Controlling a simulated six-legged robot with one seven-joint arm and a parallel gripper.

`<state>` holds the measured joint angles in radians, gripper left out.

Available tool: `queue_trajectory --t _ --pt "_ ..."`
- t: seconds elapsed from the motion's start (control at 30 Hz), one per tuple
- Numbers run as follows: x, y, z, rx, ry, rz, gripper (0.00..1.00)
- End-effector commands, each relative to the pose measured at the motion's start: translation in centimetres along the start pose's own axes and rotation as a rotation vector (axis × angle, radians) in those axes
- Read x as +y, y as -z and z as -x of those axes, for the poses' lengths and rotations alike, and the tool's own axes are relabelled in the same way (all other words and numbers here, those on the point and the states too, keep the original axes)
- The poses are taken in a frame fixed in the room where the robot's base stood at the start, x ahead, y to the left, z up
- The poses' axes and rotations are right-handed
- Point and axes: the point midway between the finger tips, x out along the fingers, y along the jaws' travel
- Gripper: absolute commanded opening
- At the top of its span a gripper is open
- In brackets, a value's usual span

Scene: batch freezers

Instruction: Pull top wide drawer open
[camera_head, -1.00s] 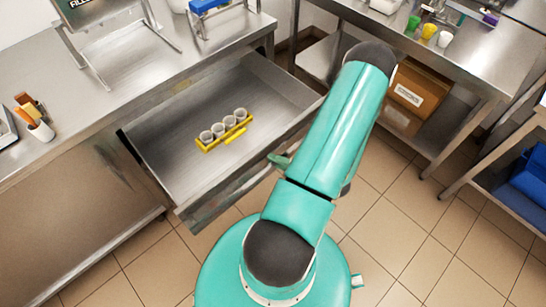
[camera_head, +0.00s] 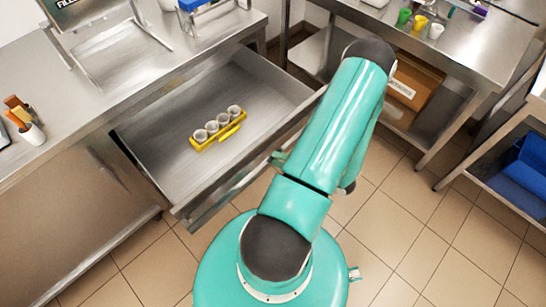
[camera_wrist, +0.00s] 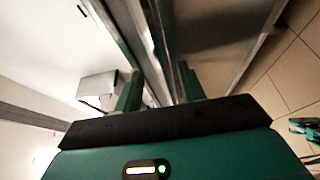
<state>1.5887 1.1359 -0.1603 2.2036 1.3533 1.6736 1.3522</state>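The top wide drawer (camera_head: 163,155) of the left steel bench is pulled far out, its steel inside showing in the head view. A yellow rack (camera_head: 218,138) with several small grey cups stands in it. My gripper (camera_head: 279,158) is at the drawer's front, right of its middle, mostly hidden by my green arm. In the wrist view, its two green fingers (camera_wrist: 159,88) are apart, with a steel edge of the drawer front (camera_wrist: 155,50) running between them. I cannot tell whether they press on it.
The left bench top (camera_head: 100,85) holds a stand and a cup of utensils (camera_head: 32,131). A second steel bench (camera_head: 465,65) stands at the right, with a cardboard box (camera_head: 412,82) below. A shelf with blue bins (camera_head: 530,170) is far right. Tiled floor (camera_head: 400,225) is free at lower right.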

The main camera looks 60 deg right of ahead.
Motion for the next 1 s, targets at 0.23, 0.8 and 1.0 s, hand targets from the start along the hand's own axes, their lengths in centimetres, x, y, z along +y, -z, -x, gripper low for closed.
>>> queue_trajectory --t 0.23,0.8,1.0 --pt "0.0 0.0 5.7 -0.003 0.001 0.0 0.4" --pt "0.0 0.0 10.8 0.001 -0.001 0.0 0.4" --pt "0.0 0.0 10.8 0.0 -0.001 0.0 0.4"
